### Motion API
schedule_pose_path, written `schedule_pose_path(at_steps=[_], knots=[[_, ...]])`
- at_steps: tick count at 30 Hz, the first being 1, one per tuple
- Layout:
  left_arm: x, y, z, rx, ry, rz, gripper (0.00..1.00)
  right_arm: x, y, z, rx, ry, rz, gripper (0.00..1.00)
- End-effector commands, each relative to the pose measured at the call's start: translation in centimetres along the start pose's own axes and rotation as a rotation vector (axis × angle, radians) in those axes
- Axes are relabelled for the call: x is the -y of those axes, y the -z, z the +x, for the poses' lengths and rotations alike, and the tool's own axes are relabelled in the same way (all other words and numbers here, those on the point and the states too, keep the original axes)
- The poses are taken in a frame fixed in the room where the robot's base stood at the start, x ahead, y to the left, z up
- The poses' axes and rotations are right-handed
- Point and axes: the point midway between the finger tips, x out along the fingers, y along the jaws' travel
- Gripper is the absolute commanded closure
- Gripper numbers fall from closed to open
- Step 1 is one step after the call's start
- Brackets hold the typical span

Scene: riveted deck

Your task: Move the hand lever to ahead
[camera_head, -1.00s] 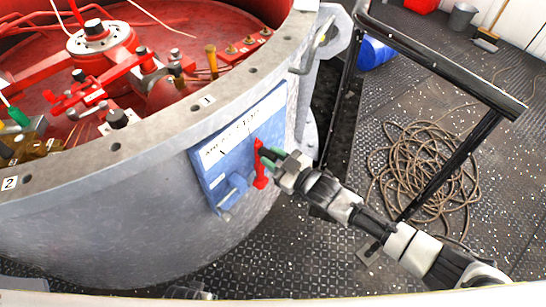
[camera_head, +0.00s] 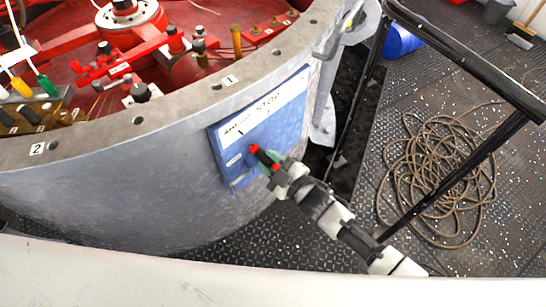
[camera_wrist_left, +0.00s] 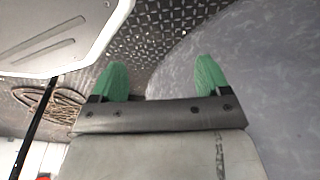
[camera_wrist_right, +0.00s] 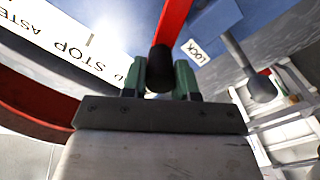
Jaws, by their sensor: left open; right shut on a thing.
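The hand lever is red with a black knob. It shows on the blue lever plate (camera_head: 290,115) on the drum's grey outer wall in the head view, partly hidden by my right gripper (camera_head: 270,165). In the right wrist view the knob (camera_wrist_right: 160,68) of the lever (camera_wrist_right: 174,25) sits between the green fingertips of my right gripper (camera_wrist_right: 160,80), shut on it. The white strip (camera_wrist_right: 62,38) reads STOP and ASTERN there; AHEAD is at its left end in the head view. My left gripper (camera_wrist_left: 160,80) is open and empty in the left wrist view, beside the grey wall.
A blue block with a LOCK label (camera_wrist_right: 196,49) and a grey ball-ended handle (camera_wrist_right: 261,88) stand near the lever. A black rail (camera_head: 460,55) stands right of the drum, with coiled rope (camera_head: 435,180) on the deck beyond. Red machinery (camera_head: 150,60) fills the open drum.

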Motion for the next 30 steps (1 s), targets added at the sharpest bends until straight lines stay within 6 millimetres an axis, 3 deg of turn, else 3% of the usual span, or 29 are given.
schedule_pose_path(at_steps=[1, 5, 16, 30], knots=[[0.0, 0.0, 0.0, 0.000, 0.000, 0.000, 0.23, 0.8, 0.0, -0.1, 0.000, 0.011, 0.005, 0.67], [0.0, 0.0, 0.0, 0.000, 0.000, 0.000, 0.23, 0.6, 0.0, -0.1, 0.000, 0.009, 0.005, 0.47], [0.1, 0.1, -0.1, -0.002, 0.001, 0.001, 0.23, 0.3, -0.1, -0.7, 0.002, 0.006, 0.004, 0.46], [-0.1, -2.7, 1.6, 0.019, -0.002, 0.003, 0.23, 0.5, 0.0, -9.2, 0.002, 0.009, 0.004, 0.46]])
